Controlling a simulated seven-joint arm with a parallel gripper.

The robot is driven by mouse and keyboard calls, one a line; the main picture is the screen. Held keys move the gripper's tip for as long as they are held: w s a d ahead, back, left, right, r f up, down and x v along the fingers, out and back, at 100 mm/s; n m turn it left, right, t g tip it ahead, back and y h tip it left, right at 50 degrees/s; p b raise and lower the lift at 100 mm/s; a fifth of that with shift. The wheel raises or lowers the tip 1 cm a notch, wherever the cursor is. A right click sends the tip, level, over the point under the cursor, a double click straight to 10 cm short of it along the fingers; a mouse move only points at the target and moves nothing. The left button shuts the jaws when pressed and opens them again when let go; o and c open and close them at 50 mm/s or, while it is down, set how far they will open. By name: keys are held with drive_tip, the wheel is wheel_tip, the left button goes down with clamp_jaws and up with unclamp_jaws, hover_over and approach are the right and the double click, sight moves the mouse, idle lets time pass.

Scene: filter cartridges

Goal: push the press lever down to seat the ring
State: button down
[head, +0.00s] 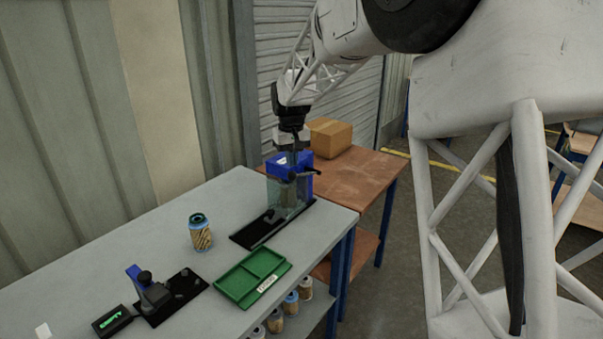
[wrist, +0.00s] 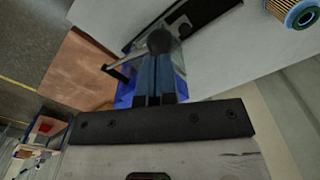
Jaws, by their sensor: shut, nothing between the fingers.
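The press (head: 290,163) stands at the far end of the grey bench, with a blue head, clear side panels and a black base. Its dark lever (head: 305,172) sticks out to the right near the blue head. In the wrist view a dark round knob (wrist: 160,41) and a thin rod (wrist: 122,70) show by the blue press head (wrist: 125,98). My gripper (head: 293,151) is shut and empty, pointing down just above the press head. Its fingers (wrist: 155,68) lie close to the knob; I cannot tell whether they touch. The ring inside the press cannot be made out.
A filter cartridge (head: 200,232) stands on the bench left of the press. A green tray (head: 252,278), a small blue-armed fixture (head: 150,288) and a display reading EMPTY (head: 112,320) are nearer. A cardboard box (head: 330,137) sits on the brown table behind. Several cartridges stand below.

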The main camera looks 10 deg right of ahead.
sight(292, 175)
drive_tip(key=shift+f, duration=3)
drive_tip(key=shift+s+a+f, duration=0.1)
drive_tip(key=shift+s+f, duration=0.05)
drive_tip(key=shift+f, duration=0.45)
drive_tip(key=shift+s+a+f, duration=0.1)
drive_tip(key=shift+f, duration=1.1)
